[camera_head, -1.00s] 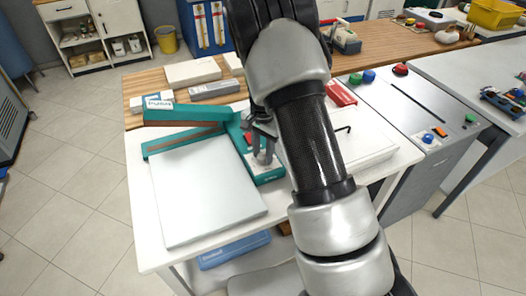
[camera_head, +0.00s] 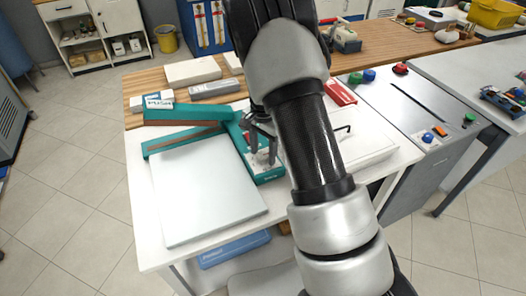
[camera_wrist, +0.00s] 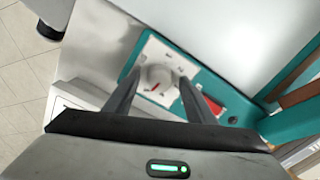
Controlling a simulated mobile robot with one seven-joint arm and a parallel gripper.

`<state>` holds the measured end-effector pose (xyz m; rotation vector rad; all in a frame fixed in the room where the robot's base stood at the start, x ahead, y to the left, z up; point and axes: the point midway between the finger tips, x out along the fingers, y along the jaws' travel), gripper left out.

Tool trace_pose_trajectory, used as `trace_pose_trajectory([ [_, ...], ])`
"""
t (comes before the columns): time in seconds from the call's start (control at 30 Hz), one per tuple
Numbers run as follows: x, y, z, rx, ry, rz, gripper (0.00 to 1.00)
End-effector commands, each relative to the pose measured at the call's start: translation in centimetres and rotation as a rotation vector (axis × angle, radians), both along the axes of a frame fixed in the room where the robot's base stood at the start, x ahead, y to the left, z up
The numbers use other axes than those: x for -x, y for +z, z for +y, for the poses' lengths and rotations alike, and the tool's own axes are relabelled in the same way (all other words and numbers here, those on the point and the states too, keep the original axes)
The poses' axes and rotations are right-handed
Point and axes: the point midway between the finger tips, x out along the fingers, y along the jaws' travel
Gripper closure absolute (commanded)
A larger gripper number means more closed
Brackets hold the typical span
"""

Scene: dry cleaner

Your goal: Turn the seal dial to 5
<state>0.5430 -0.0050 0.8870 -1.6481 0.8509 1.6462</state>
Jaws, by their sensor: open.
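The seal dial (camera_wrist: 157,77) is a round grey-white knob with a red mark, on the white panel of the teal sealer (camera_wrist: 215,98). In the head view, the sealer (camera_head: 268,174) stands on the white table, its long arm (camera_head: 188,113) raised. My gripper (camera_wrist: 160,76) is open, with one finger on each side of the knob in the wrist view. I cannot tell whether either finger touches it. In the head view, my gripper (camera_head: 262,155) is over the panel and largely hides the dial. The number the dial points at is too small to read.
A red switch (camera_wrist: 213,105) sits beside the dial on the sealer. A pale flat plate (camera_head: 205,190) lies to the left of the sealer. A white box (camera_head: 360,150) lies to the right, partly behind my arm. Grey and white blocks (camera_head: 215,88) lie behind.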

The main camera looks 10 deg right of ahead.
Motion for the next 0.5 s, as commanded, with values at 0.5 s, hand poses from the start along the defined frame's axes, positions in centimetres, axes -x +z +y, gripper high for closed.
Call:
trace_pose_trajectory([
  [0.5, -0.1, 7.8, 0.1, -0.001, 0.002, -0.005, 0.5],
])
